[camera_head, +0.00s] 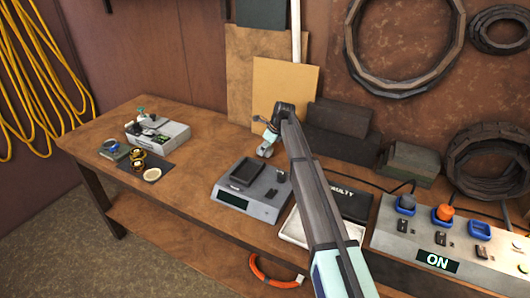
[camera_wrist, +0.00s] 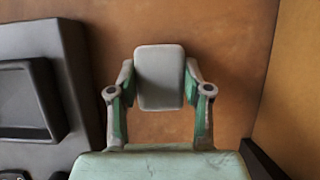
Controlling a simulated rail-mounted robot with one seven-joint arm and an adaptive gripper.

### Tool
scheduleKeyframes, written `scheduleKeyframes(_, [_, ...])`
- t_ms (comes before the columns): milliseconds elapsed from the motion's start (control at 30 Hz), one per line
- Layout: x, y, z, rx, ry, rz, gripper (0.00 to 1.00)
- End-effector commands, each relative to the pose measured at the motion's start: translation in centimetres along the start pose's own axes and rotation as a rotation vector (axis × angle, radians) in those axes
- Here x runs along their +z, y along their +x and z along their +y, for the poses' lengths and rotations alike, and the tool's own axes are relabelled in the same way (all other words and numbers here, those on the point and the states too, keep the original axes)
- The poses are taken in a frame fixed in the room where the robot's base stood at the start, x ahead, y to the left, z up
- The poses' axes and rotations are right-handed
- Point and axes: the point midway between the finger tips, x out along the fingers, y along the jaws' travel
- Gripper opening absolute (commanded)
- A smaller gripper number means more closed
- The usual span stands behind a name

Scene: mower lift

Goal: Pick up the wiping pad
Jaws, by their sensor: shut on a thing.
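The wiping pad (camera_wrist: 159,77) is a grey rounded block, shown in the wrist view between my two fingertips. My gripper (camera_wrist: 160,88) is shut on it, with one finger against each side. In the head view, my gripper (camera_head: 267,141) is at the back middle of the workbench, behind the grey scale (camera_head: 247,206). The pad is small there and partly hidden by my fingers. I cannot tell whether the pad touches the bench or is just above it.
The scale with its black tray also shows at the left of the wrist view (camera_wrist: 78,85). A cardboard panel (camera_head: 283,90) leans behind my gripper. Dark blocks (camera_head: 340,118) stand to the right. A control box (camera_head: 450,240) reading "ON" is at front right. Bare bench (camera_head: 215,145) lies left of my gripper.

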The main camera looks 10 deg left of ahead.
Motion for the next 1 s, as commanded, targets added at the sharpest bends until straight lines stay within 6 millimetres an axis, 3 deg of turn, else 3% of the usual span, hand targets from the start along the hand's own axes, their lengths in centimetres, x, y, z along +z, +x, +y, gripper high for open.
scheduleKeyframes(167, [1.2,-2.7,-0.1,-0.003,-0.002,-0.002,0.15])
scheduleKeyframes(600, [5.5,-13.0,-0.2,-0.003,0.000,-0.002,0.15])
scheduleKeyframes(800, [6.6,-15.8,-0.1,-0.001,0.000,-0.001,0.15])
scheduleKeyframes(1000, [7.0,-16.9,0.0,-0.001,0.000,-0.001,0.15])
